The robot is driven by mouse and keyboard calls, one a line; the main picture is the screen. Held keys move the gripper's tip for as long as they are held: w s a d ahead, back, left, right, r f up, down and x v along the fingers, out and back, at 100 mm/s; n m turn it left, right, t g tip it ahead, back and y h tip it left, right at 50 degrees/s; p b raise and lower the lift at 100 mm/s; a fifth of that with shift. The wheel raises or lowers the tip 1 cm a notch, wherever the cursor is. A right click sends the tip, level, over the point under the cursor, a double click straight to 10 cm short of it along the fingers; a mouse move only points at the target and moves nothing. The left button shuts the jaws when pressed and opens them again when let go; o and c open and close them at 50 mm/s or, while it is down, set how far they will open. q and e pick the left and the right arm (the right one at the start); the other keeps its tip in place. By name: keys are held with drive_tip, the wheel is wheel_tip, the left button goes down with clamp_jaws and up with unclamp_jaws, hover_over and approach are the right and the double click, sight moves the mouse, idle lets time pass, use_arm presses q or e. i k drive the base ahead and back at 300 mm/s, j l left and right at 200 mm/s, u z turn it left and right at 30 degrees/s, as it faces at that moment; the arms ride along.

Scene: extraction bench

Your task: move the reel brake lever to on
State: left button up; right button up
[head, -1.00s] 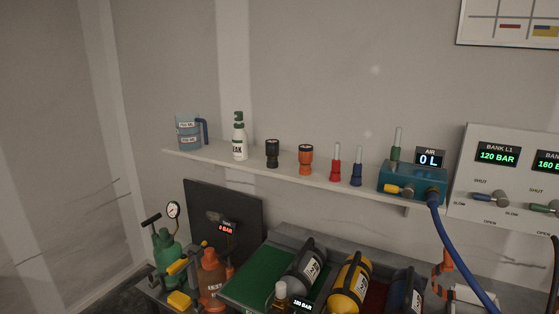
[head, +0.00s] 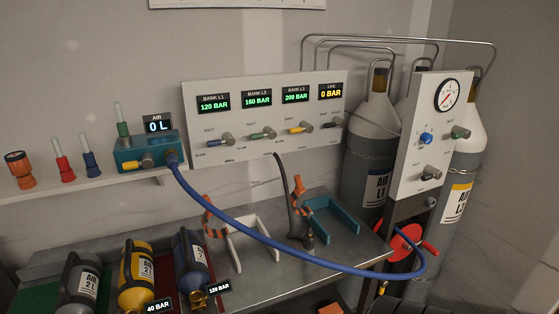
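A red hose reel (head: 405,243) is at the lower right, below the upright gauge panel and partly hidden by its post and the blue hose. A red handle (head: 430,248) sticks out at its right side. A small yellow piece (head: 383,287) shows just below the reel; I cannot tell whether it is the brake lever. No brake label or on/off mark is readable. Neither of my grippers is in view.
A blue hose (head: 290,252) sags from the teal air box (head: 145,152) across the bench front to the reel. A valve panel (head: 265,120), gauge panel (head: 432,140) and tall grey cylinders (head: 372,150) stand behind. Small bottles (head: 135,275) fill the bench's left.

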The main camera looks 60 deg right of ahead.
sight(383, 284)
drive_tip(key=z, duration=0.45)
drive_tip(key=k+z, duration=0.1)
drive_tip(key=z, duration=1.15)
drive_tip(key=k+z, duration=0.1)
drive_tip(key=z, duration=0.75)
